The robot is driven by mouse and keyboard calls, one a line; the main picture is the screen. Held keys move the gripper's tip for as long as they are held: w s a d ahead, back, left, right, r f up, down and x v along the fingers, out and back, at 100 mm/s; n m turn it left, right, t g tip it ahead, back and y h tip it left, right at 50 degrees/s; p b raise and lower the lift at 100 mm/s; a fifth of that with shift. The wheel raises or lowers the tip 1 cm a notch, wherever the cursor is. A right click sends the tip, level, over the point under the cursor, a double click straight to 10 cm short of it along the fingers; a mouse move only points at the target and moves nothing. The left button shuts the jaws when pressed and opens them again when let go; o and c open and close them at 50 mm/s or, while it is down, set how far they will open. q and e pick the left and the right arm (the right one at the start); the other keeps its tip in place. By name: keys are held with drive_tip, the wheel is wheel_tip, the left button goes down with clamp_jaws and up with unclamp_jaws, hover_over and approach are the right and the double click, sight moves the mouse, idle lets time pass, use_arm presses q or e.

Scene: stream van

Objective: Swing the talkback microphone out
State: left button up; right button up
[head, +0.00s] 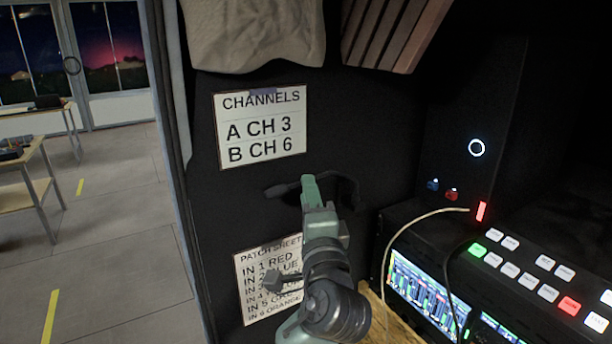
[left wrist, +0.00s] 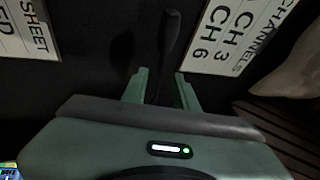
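The talkback microphone (head: 279,190) is a dark arm with a thicker end, against the black wall panel below the channels sign. My left gripper (head: 309,182) is in front of its middle and hides part of it. In the left wrist view the dark microphone (left wrist: 169,38) runs upright between the two green fingers of my left gripper (left wrist: 162,88). The fingers stand apart, with visible gaps beside the microphone. Its lower part is hidden behind the gripper body. My right gripper is in neither view.
The channels sign (head: 262,127) is on the wall above, and the patch sheet (head: 262,285) is below, partly behind my arm. A mixing console (head: 520,280) with lit buttons and a cable stands at right. A cloth (head: 255,35) hangs above. The doorway is at left.

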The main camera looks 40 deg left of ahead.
use_arm(q)
drive_tip(key=p+x, duration=0.1)
drive_tip(key=x, duration=0.3)
drive_tip(key=shift+w+a, duration=0.1)
drive_tip(key=shift+a, duration=0.05)
clamp_jaws()
drive_tip(key=shift+f, duration=0.1)
idle(1.2)
